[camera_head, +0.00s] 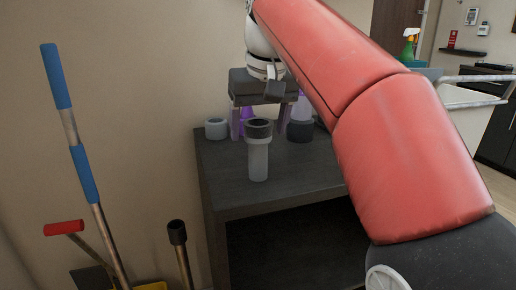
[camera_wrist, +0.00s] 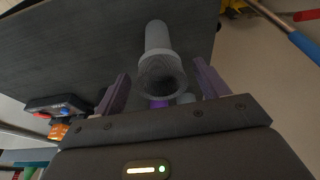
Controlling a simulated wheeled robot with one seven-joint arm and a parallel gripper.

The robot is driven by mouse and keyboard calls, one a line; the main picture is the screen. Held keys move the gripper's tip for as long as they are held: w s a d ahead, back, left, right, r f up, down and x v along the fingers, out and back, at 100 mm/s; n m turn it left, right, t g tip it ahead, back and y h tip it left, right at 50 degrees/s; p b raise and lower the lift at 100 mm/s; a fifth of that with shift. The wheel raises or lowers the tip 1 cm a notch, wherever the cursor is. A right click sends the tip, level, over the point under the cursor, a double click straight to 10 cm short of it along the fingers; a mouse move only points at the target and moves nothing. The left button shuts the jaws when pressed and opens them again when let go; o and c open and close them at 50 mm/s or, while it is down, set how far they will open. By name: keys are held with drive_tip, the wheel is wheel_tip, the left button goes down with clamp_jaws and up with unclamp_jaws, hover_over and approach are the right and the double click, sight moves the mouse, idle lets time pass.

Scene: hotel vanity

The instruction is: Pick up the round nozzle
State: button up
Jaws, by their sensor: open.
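The round nozzle (camera_head: 258,160) appears to be the grey tube with a wider dark collar, standing upright near the front of the dark cabinet top. In the wrist view the nozzle (camera_wrist: 158,45) shows its ribbed, open collar facing the camera, between my two fingers. My gripper (camera_head: 263,118) points down above the cabinet, and its purplish fingers show behind the nozzle's collar. In the wrist view my gripper (camera_wrist: 162,84) is open, with a gap between each finger and the nozzle. Its fingers are not closed on anything.
Purple bottles (camera_head: 303,106), a pale round cup (camera_head: 216,128) and a dark round piece (camera_head: 300,131) stand behind on the cabinet top (camera_head: 225,178). The cabinet's front right surface is clear.

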sight(258, 151)
drive_tip(key=x, duration=0.3)
drive_tip(key=shift+f+b, duration=0.1)
drive_tip(key=shift+b, duration=0.2)
drive_tip(key=shift+c, duration=0.2)
drive_tip(key=c, duration=1)
